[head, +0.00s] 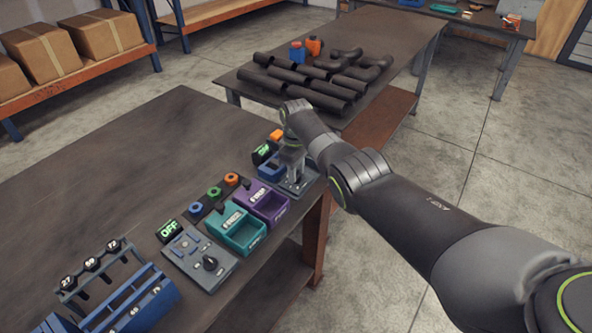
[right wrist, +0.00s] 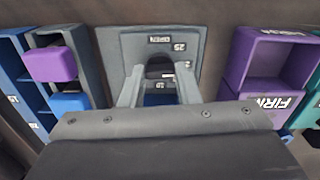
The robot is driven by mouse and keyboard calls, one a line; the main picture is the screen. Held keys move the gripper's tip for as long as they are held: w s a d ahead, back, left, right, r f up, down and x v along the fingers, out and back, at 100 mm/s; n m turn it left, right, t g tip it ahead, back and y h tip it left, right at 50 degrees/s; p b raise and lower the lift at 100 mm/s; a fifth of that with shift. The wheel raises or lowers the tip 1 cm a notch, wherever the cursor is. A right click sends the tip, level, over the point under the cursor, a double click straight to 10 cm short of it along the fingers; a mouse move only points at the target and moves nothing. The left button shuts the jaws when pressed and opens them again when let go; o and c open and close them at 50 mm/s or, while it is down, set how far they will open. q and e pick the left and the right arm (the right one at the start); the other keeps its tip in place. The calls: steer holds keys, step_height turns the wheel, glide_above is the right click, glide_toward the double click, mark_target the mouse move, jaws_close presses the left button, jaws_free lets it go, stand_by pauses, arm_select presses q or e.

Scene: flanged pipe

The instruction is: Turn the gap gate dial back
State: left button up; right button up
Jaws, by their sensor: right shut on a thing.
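The gap gate dial (right wrist: 160,73) is a dark round-topped knob on a grey plate with small number labels (right wrist: 190,48). The same plate (head: 309,184) shows at the right edge of the near table in the head view. My right gripper (head: 292,168) points down over this plate and hides the dial there. In the right wrist view its two pale fingers (right wrist: 160,92) stand on either side of the dial, shut on it. The dial's lower part and its pointer are hidden. My left gripper is not in view.
Purple (head: 262,203) and teal (head: 237,231) bins stand beside the plate. Nearer are a grey panel with a black knob (head: 210,263), an OFF display (head: 168,230) and a blue rack (head: 137,305). Pipes (head: 318,88) lie on a farther table. The near table's far left is clear.

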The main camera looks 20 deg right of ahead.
stand_by(0.4)
steer(key=o, duration=1)
steer(key=shift+r, duration=0.1)
steer(key=shift+r, duration=0.25)
step_height(320, 180, up, 5)
steer(key=shift+r+p, duration=0.15)
steer(key=shift+p, duration=0.4)
step_height(320, 180, up, 12)
steer(key=shift+f+b, duration=0.25)
steer(key=shift+b, duration=0.7)
